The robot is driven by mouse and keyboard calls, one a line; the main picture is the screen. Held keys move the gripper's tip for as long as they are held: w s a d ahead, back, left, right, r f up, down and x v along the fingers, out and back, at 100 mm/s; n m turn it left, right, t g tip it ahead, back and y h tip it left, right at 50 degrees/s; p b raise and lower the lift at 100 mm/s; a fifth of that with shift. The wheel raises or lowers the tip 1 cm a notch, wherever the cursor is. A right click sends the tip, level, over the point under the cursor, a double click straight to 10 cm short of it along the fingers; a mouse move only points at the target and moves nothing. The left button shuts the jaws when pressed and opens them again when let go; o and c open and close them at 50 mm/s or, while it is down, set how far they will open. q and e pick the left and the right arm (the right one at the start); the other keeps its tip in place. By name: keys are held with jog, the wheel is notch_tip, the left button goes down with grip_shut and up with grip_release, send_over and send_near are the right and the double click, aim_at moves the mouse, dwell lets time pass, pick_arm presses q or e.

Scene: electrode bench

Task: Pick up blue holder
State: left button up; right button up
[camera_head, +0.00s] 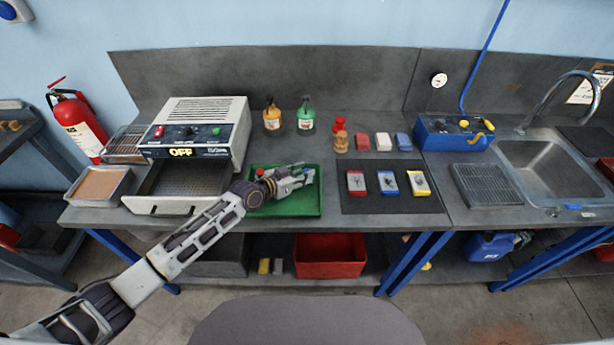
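My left arm comes in from the lower left, and its gripper (303,175) is over the green tray (285,211) on the bench. A small bit of blue shows at the fingertips, mostly hidden, and I cannot tell if it is the blue holder. The fingers are too small to tell open from shut. A red item (260,172) shows at the tray behind my wrist. A blue-and-white piece (388,183) lies on the dark mat (365,204) right of the tray, between a red one (356,183) and a yellow one (419,183). My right gripper is not in view.
A heater marked OFF (190,140) stands left of the tray. Two bottles, orange (272,118) and green (306,117), stand behind it. Red, white and blue blocks (403,141) sit behind the mat. A blue box (452,134) and a sink (545,170) are at right.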

pick_arm(q)
jog(key=shift+w+d, duration=0.15)
dwell(0.4)
grip_shut()
